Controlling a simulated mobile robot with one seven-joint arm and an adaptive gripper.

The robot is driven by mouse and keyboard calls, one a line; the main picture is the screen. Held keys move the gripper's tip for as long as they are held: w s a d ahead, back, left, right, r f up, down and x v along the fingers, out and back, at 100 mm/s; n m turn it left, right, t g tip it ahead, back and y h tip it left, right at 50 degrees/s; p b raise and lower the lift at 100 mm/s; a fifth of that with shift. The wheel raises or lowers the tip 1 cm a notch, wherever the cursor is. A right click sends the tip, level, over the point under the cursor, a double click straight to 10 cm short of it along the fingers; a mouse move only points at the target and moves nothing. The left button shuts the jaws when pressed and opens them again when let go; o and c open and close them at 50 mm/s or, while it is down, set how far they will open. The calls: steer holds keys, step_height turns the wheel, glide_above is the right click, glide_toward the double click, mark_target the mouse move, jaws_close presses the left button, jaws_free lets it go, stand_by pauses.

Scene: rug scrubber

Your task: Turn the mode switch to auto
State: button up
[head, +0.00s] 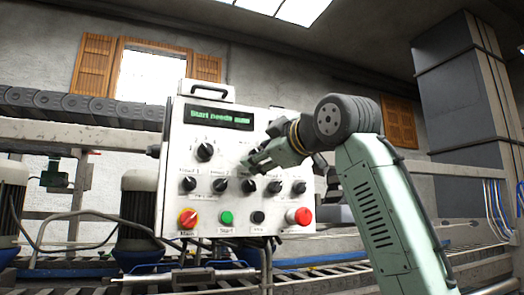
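A white control panel (233,207) stands in the middle of the head view. A black rotary knob (204,152) sits at its upper left; its label is too small to read. A row of several black knobs (188,184) runs below it. I cannot tell by label which one is the mode switch. My gripper (259,162) is in front of the panel's right half, right of the upper knob and just above the row. It hides part of the panel there. Its fingers overlap, so I cannot see whether they are open or touching a knob.
A green-lit display (219,117) at the panel's top seems to read "Start needs auto". Conveyor machinery stands behind.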

steer(key=shift+c, duration=0.5)
jaws_close()
